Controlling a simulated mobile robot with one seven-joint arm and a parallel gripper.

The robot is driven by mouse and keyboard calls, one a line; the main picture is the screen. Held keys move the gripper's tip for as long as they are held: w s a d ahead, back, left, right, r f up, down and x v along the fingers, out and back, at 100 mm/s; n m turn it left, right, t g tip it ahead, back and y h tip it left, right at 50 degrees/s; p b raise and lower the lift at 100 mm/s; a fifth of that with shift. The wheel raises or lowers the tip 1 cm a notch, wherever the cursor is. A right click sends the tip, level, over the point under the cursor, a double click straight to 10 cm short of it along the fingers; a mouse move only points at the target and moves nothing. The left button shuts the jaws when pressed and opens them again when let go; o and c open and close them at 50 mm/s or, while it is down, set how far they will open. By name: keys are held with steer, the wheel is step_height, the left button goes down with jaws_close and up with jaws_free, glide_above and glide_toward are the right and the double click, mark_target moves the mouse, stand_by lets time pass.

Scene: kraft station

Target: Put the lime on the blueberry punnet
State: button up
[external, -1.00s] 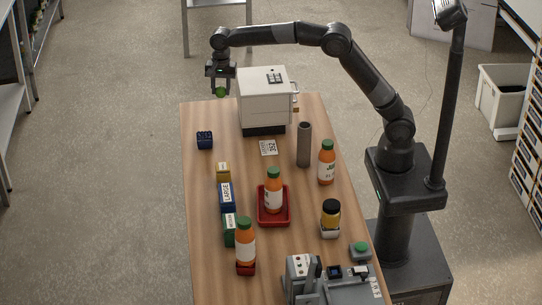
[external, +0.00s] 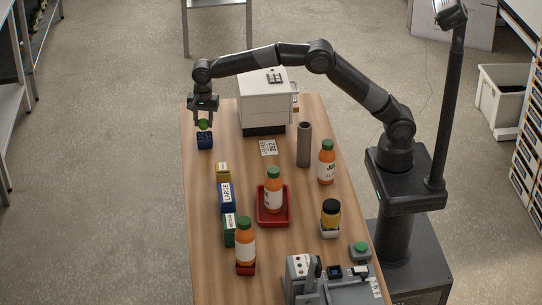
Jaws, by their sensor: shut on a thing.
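The lime (external: 204,124) is a small green ball held between the fingers of my gripper (external: 203,120), which is shut on it. The blueberry punnet (external: 205,142) is the small dark blue box near the table's far left edge. The lime shows just above the punnet's top in the external view. Whether the two touch or a small gap stays between them, I cannot tell.
A white box-like machine (external: 265,101) stands to the right of my gripper. A grey cylinder (external: 304,145), juice bottles (external: 326,162), a red tray (external: 273,221) and small boxes (external: 227,197) stand nearer. The table (external: 201,181) is bare just in front of the punnet.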

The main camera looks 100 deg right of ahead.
steer(key=shift+f, duration=1.25)
steer(key=shift+f, duration=0.15)
steer(key=o, duration=1)
